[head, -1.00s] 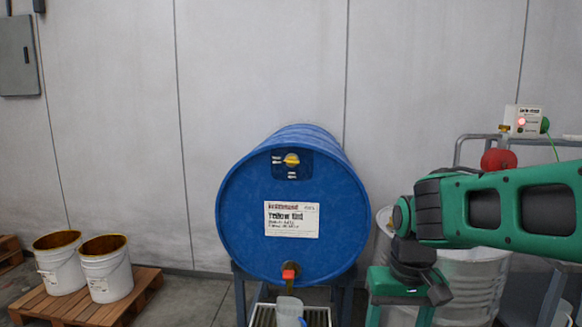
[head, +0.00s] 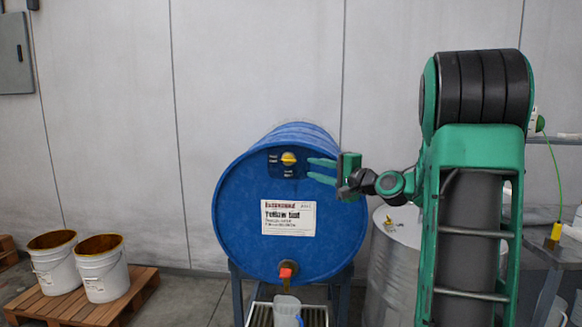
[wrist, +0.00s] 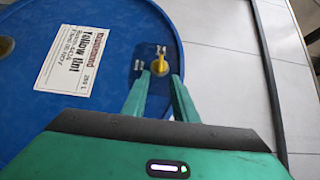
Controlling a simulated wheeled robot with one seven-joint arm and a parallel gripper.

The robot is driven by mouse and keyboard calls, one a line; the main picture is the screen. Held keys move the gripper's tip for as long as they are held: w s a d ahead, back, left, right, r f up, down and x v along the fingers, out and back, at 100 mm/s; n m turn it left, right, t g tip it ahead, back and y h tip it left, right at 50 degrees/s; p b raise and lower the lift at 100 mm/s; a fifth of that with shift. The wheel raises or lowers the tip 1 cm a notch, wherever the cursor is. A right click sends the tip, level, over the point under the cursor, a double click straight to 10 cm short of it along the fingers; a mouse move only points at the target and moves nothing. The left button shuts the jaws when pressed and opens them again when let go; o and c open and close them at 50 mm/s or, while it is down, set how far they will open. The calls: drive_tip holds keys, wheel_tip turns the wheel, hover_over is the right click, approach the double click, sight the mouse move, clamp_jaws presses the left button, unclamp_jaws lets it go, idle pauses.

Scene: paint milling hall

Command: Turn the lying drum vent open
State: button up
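The blue drum (head: 240,235) lies on its side on a stand, its round end facing me. The vent (head: 288,158) is a yellow knob on a dark plate near the top of that end; its lever looks roughly level in the head view. My gripper (head: 312,170) is open and empty, just right of the vent with its fingers pointing at it. In the wrist view the yellow vent (wrist: 160,65) shows just beyond and between the tips of the two spread green fingers (wrist: 160,88). I see no contact with the knob.
A red tap (head: 287,271) sits at the drum's bottom, above a clear jug (head: 287,306) on a grate. A grey metal drum (head: 395,255) stands at right, partly behind my arm. Two white buckets (head: 102,275) stand on a wooden pallet (head: 75,306) at left.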

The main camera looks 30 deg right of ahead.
sight(290, 162)
drive_tip(key=w, duration=0.3)
drive_tip(key=w+a, duration=0.1)
drive_tip(key=w, duration=0.3)
drive_tip(key=w+a, duration=0.1)
drive_tip(key=w, duration=0.2)
drive_tip(key=shift+w+a, duration=0.1)
drive_tip(key=shift+w, duration=0.15)
clamp_jaws()
